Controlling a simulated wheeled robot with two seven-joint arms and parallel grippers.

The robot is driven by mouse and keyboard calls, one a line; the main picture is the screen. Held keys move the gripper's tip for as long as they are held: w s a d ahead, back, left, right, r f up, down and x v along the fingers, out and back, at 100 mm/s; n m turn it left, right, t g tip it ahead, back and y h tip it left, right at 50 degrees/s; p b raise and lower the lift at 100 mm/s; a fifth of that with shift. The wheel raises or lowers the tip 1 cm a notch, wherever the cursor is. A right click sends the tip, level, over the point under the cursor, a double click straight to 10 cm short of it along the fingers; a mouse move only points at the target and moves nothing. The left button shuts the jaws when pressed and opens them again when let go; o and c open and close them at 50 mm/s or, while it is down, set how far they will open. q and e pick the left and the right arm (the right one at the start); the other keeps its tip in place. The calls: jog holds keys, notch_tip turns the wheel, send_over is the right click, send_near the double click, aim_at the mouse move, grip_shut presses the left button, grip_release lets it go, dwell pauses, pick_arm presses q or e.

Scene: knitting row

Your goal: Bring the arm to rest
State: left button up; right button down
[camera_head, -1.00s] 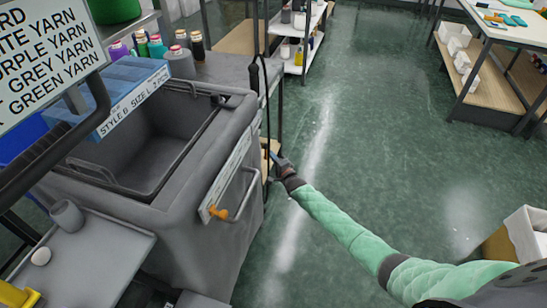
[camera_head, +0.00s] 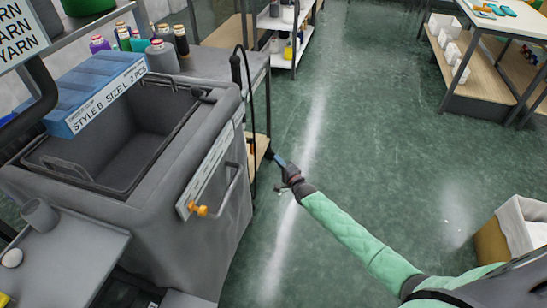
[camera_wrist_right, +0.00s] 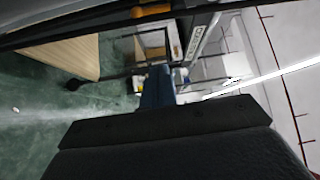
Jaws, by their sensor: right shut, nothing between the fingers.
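My right arm reaches in from the lower right of the head view in a green padded sleeve. Its gripper (camera_head: 283,165) is shut and empty, held out over the floor just right of the grey knitting machine. In the right wrist view the bluish shut fingers (camera_wrist_right: 157,88) stick out past the dark gripper body. Nothing is held between them. My left gripper is in neither view.
The grey machine (camera_head: 225,215) with its open bin and orange-ended handle (camera_head: 202,210) stands at the left. A blue box (camera_head: 105,85) sits on it. Yarn cones (camera_head: 162,55) stand behind. A carton (camera_head: 495,240) is at right. The green floor (camera_head: 370,130) between is clear.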

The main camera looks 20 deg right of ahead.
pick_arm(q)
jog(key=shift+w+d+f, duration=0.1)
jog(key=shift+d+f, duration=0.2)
pick_arm(e)
jog(key=shift+v, duration=0.85)
jog(key=shift+a+r, duration=0.1)
